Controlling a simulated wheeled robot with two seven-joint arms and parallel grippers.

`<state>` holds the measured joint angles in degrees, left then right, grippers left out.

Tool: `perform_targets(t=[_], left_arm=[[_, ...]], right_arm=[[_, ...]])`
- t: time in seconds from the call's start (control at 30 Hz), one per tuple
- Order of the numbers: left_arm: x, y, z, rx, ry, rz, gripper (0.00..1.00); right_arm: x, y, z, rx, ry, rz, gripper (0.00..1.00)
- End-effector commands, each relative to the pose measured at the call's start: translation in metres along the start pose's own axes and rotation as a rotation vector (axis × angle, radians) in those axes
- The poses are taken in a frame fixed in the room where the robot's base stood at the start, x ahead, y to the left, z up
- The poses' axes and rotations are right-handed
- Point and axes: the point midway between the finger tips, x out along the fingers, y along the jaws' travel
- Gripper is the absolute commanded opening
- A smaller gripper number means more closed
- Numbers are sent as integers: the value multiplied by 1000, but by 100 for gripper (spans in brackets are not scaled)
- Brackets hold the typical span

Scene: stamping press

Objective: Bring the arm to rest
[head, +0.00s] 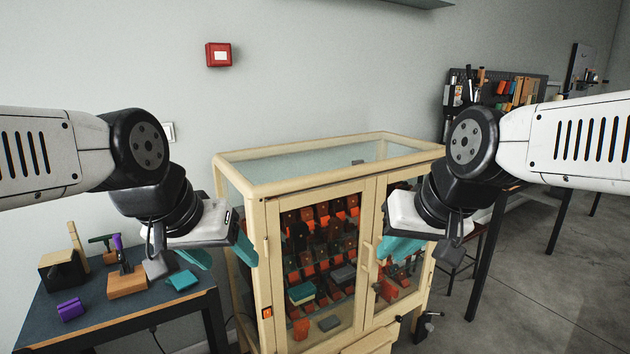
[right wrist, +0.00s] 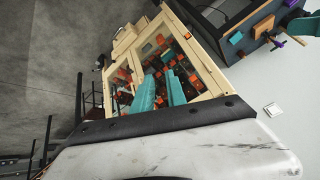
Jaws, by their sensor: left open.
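My left gripper (head: 226,258) hangs in front of the cabinet's left side, near the right end of the blue-topped table. Its two teal fingers are spread and nothing is between them. My right gripper (head: 390,254) hangs in front of the cabinet's right door, with its teal fingers overlapping in the head view. In the right wrist view the fingers of the right gripper (right wrist: 160,88) stand apart with an empty gap between them. Both arms come in from the sides at similar height, with their grippers pointing down.
A cream cabinet (head: 258,222) with glass doors holds several orange and dark parts. The table (head: 110,318) at left carries a purple block (head: 70,309), a wooden block (head: 127,284) and a teal piece (head: 183,280).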

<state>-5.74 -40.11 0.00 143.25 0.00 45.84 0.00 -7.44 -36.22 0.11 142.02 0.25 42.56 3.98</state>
Motion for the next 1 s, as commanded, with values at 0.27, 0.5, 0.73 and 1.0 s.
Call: perform_targets(t=[0.27, 0.5, 0.73, 1.0], left_arm=[[0, 0, 0, 0, 0, 0, 64], [0, 0, 0, 0, 0, 0, 64], [0, 0, 0, 0, 0, 0, 64], [0, 0, 0, 0, 0, 0, 64]], right_arm=[[-12, 10, 20, -48, -12, 20, 17], [-12, 10, 19, -46, -11, 19, 17], [-12, 10, 19, -46, -11, 19, 17], [-12, 10, 19, -46, -11, 19, 17]])
